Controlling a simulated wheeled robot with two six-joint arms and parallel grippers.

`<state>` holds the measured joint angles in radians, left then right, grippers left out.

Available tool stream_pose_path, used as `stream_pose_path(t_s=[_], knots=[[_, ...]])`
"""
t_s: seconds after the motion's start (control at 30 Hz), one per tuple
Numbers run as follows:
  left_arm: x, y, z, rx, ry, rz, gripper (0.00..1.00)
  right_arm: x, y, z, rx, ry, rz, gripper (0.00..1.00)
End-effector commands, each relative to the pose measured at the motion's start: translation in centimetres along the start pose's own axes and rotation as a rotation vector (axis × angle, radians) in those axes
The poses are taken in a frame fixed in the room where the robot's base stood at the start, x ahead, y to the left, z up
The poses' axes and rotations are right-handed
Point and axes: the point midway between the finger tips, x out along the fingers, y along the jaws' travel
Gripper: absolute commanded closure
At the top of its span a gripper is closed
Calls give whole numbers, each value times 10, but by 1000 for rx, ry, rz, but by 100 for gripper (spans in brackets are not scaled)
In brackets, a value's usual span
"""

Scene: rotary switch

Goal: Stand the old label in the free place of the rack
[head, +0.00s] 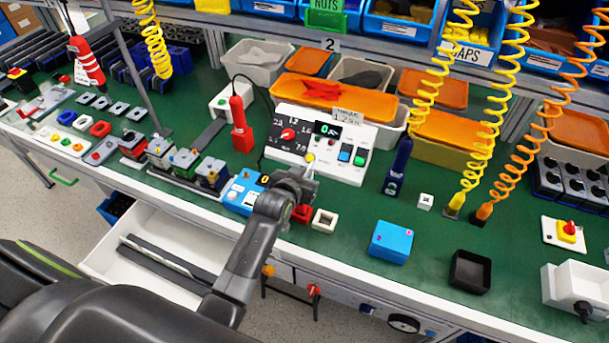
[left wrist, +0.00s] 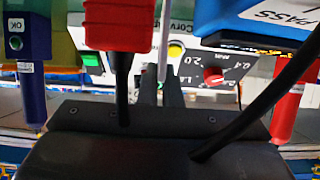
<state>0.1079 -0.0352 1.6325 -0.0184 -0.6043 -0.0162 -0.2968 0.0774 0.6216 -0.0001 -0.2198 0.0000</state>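My left gripper (head: 309,172) is in front of the white tester (head: 354,168), by its lower left part. In the left wrist view its two dark fingers (left wrist: 161,92) are close together on a thin pale strip (left wrist: 163,42), seen edge-on. I cannot tell whether this strip is the old label, as no print on it shows. A white label (head: 348,115) with black print stands at the tester's upper edge. I cannot clearly make out the label rack or its free place. My right gripper is not in view.
A red block (head: 301,213) and a white square frame (head: 324,220) lie close to the gripper. A blue box (head: 390,242) and a black tray (head: 470,271) stand to the right. Yellow coiled cords (head: 470,110) hang on the right. Green bench is bare around the blue box.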

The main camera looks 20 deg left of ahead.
Motion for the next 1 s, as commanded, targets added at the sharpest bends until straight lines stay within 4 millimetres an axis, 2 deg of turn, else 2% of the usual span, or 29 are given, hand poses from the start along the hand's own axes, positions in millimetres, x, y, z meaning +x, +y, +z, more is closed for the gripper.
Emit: stream_pose_path(t_s=[0.43,0.5,0.6,1.0], knots=[[4,0,8,1,0,0,100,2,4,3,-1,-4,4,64],[3,0,8,1,0,0,88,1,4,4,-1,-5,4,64],[3,0,7,1,0,0,75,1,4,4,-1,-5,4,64],[-1,0,4,0,0,-1,74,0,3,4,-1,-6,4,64]])
